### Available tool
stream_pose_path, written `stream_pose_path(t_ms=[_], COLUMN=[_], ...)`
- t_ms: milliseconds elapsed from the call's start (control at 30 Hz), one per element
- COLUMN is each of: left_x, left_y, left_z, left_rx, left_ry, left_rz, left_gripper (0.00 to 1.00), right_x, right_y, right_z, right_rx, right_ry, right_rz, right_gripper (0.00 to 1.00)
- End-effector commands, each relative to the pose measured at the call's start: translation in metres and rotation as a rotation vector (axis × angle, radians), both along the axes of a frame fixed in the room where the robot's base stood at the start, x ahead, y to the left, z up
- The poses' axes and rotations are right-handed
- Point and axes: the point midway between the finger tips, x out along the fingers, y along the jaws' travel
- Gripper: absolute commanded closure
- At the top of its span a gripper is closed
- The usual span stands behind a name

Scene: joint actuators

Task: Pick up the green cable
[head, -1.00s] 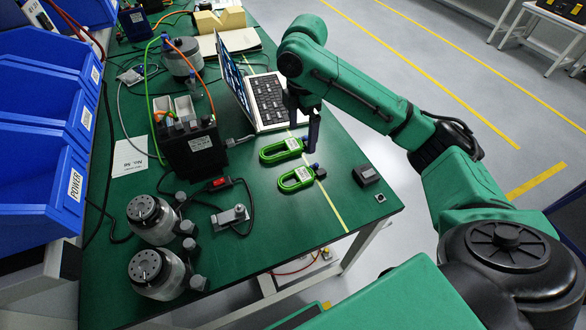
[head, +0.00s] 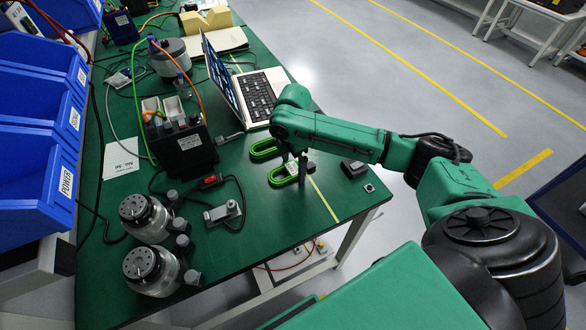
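Two flat green loops that look like bundled green cables lie on the green table. The nearer loop (head: 282,184) has a pale label in its middle. The farther loop (head: 256,156) is partly hidden behind my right arm. My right gripper (head: 303,170), with dark fingers pointing down, is at the right end of the nearer loop. The gap between its fingers is not clear, and contact with the loop cannot be told. A thin green cable (head: 138,110) also arches up from the black box at the left. My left gripper is not in view.
Two round actuators (head: 145,218) are at the front left. A small black block (head: 353,168) lies near the right table edge. Blue bins (head: 35,180) line the left.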

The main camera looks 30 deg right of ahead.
Motion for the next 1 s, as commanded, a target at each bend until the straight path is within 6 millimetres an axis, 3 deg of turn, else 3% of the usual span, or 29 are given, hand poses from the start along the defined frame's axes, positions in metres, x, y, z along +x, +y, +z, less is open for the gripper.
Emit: stream_pose_path(t_ms=[33,200,467,633,767,1000], left_x=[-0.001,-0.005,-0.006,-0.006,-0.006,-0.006], left_y=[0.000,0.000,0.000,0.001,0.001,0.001], left_z=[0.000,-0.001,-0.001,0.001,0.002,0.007], left_rx=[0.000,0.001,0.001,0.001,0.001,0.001], left_ry=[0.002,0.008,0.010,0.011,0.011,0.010], left_rz=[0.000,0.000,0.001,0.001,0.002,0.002], left_gripper=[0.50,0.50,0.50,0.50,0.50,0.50], right_x=[0.000,0.000,0.000,0.001,0.002,0.002], right_y=[0.000,0.000,0.000,0.001,0.000,0.001], right_z=[0.000,0.000,0.003,0.020,0.054,0.145], right_rx=[0.000,0.001,0.001,0.002,0.001,0.002], right_ry=[0.000,0.000,-0.001,-0.003,-0.006,-0.007], right_rz=[0.000,0.000,0.000,0.000,-0.001,0.001], right_gripper=[0.23,0.86,0.86,0.86,0.86,0.86])
